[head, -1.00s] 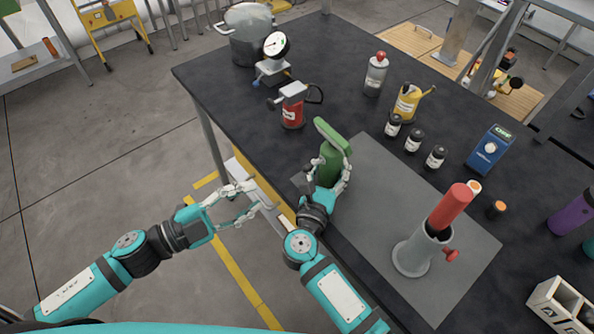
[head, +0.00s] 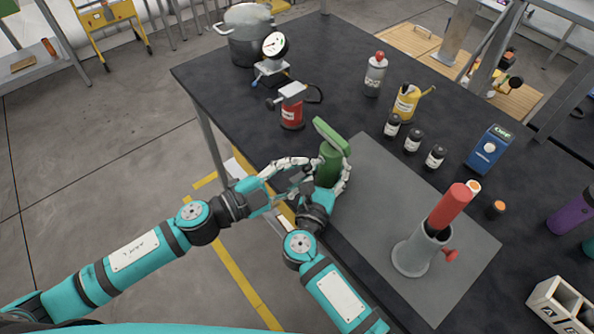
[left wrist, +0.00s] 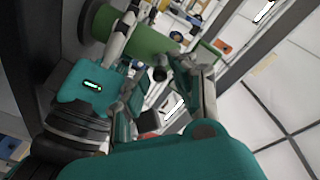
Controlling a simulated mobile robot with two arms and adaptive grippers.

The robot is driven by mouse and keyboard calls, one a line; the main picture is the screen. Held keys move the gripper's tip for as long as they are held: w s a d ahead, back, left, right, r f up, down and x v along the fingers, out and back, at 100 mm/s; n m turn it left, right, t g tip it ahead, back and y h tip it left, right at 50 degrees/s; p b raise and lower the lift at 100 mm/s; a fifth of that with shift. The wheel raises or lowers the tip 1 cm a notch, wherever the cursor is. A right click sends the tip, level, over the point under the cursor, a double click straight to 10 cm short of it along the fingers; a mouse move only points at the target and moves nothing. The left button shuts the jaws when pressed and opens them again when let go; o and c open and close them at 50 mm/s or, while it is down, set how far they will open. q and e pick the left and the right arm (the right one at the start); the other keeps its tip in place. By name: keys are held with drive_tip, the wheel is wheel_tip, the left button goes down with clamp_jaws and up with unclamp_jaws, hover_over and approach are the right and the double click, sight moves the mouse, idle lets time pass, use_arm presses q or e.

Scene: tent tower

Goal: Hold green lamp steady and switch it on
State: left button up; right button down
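The green lamp (head: 331,160), a dark green cylinder with a lighter green flat head, stands upright at the near table edge, on or beside the grey mat. My right gripper (head: 333,186) is closed around its lower body, one finger visible on the right side. My left gripper (head: 307,178) is at the lamp's left side, fingers apart, close to the right gripper. Whether it touches the lamp is unclear. In the left wrist view the lamp (left wrist: 135,38) lies across the top, beyond the open left fingers (left wrist: 163,92).
The grey mat (head: 375,215) holds a grey holder (head: 411,257) with a red cylinder (head: 450,206). A red canister (head: 292,112) and a gauge (head: 275,45) stand behind the lamp. Black-capped jars (head: 413,140), a yellow can (head: 406,103) and a blue device (head: 489,149) are further right.

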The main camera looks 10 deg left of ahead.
use_arm(q)
clamp_jaws()
drive_tip(key=shift+s+d+n+t+y, duration=0.15)
drive_tip(key=shift+n+t+y, duration=0.25)
drive_tip(key=shift+t, duration=0.1)
drive_tip(key=shift+s+d+n+t+y, duration=0.15)
drive_tip(key=shift+n+t+y, duration=0.25)
drive_tip(key=shift+t, duration=0.1)
unclamp_jaws()
drive_tip(key=shift+a, duration=0.1)
drive_tip(key=v, duration=1.2)
drive_tip(key=shift+r, duration=0.1)
